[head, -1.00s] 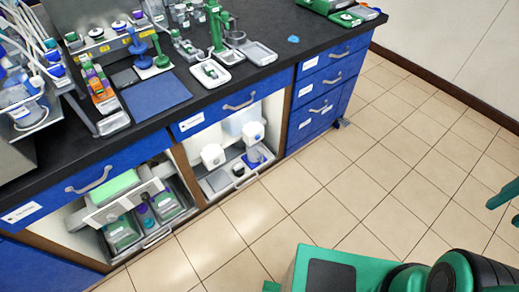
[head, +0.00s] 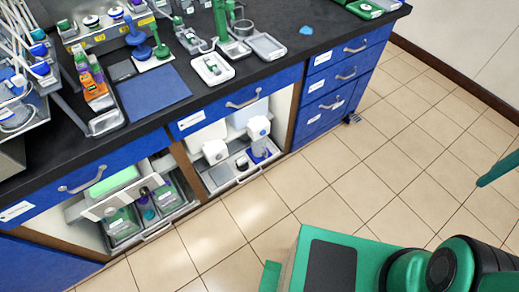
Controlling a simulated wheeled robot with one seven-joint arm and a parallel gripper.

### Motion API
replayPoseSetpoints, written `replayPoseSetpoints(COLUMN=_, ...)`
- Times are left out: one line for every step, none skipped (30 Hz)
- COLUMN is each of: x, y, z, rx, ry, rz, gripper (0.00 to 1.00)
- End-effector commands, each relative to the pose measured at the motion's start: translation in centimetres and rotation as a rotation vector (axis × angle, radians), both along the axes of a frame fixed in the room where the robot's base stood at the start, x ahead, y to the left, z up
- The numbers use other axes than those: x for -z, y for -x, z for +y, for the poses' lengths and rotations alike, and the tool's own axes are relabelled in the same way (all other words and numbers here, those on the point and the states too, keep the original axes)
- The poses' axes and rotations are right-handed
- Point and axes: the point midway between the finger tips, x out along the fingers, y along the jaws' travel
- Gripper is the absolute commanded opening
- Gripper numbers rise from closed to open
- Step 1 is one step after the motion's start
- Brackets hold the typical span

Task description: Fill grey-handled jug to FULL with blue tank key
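In the head view, two white tank-like containers stand in the open right cabinet bay. The right one (head: 258,127) has a blue mark on its front; the left one (head: 215,151) has a dark mark. A small clear vessel with blue at its base (head: 260,152) stands below the right container. I cannot tell whether it is the grey-handled jug, or read any FULL mark. No blue tank key can be made out for certain. A teal tip at the right edge may be my gripper (head: 484,181); it is far from the cabinet, and its opening does not show.
The black counter (head: 270,70) carries a blue mat (head: 152,95), green stands and trays. The left cabinet bay holds a pulled-out rack (head: 128,200) with several bottles. Blue drawers (head: 340,80) close off the right. The tiled floor (head: 330,190) before the cabinets is clear.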

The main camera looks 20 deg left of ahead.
Motion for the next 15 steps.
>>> replayPoseSetpoints(x=0.0, y=0.0, z=0.0, rx=0.0, ry=0.0, rz=0.0, gripper=0.77)
replayPoseSetpoints(x=0.0, y=0.0, z=0.0, rx=0.0, ry=0.0, rz=0.0, gripper=0.7)
replayPoseSetpoints(x=0.0, y=0.0, z=0.0, rx=0.0, ry=0.0, rz=0.0, gripper=0.61)
replayPoseSetpoints(x=0.0, y=0.0, z=0.0, rx=0.0, ry=0.0, rz=0.0, gripper=0.54)
replayPoseSetpoints(x=0.0, y=0.0, z=0.0, rx=0.0, ry=0.0, rz=0.0, gripper=0.46)
replayPoseSetpoints(x=0.0, y=-0.01, z=-0.01, rx=0.0, ry=0.0, rz=0.0, gripper=0.37)
replayPoseSetpoints(x=0.0, y=-0.01, z=-0.01, rx=0.0, ry=0.0, rz=0.0, gripper=0.3)
replayPoseSetpoints(x=0.0, y=-0.01, z=-0.01, rx=0.0, ry=0.0, rz=0.0, gripper=0.23)
replayPoseSetpoints(x=0.0, y=-0.01, z=-0.01, rx=0.0, ry=0.0, rz=0.0, gripper=0.13)
replayPoseSetpoints(x=0.0, y=-0.01, z=-0.01, rx=0.0, ry=0.0, rz=0.0, gripper=0.06)
replayPoseSetpoints(x=0.0, y=-0.01, z=-0.01, rx=0.0, ry=0.0, rz=0.0, gripper=0.0)
replayPoseSetpoints(x=0.0, y=-0.01, z=-0.01, rx=0.0, ry=0.0, rz=0.0, gripper=0.0)
replayPoseSetpoints(x=0.0, y=-0.01, z=-0.01, rx=0.0, ry=0.0, rz=0.0, gripper=0.0)
replayPoseSetpoints(x=0.0, y=-0.01, z=-0.01, rx=0.0, ry=0.0, rz=0.0, gripper=0.0)
replayPoseSetpoints(x=0.0, y=-0.01, z=-0.01, rx=0.0, ry=0.0, rz=0.0, gripper=0.0)
